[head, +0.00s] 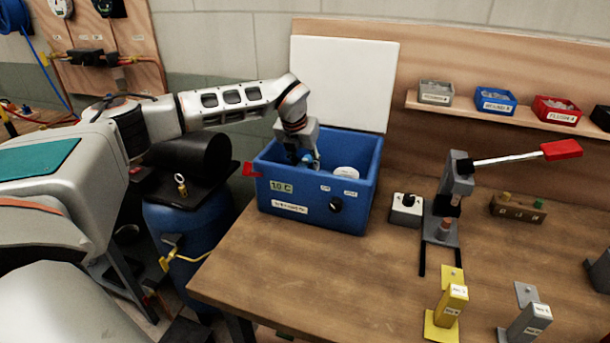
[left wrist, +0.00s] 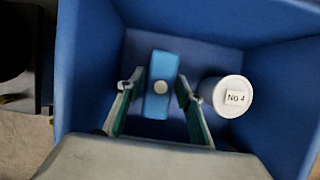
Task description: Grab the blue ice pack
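The blue ice pack (left wrist: 158,105) has a round white cap and is inside the open blue cooler (head: 350,213). My left gripper (left wrist: 161,84) reaches down into the cooler with one finger on each side of the pack. The fingertips are very close to its sides; I cannot tell whether both press on it. In the head view the left gripper (head: 308,160) is partly hidden by the cooler's front wall, with a bit of blue between the fingers. The pack's lower part is hidden. My right gripper is not in view.
A white canister labelled No 4 (left wrist: 232,97) stands right of the pack, close to the right finger. The cooler's white lid (head: 345,80) stands open behind. A lever press (head: 455,195) and a small switch box (head: 406,209) are to the right.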

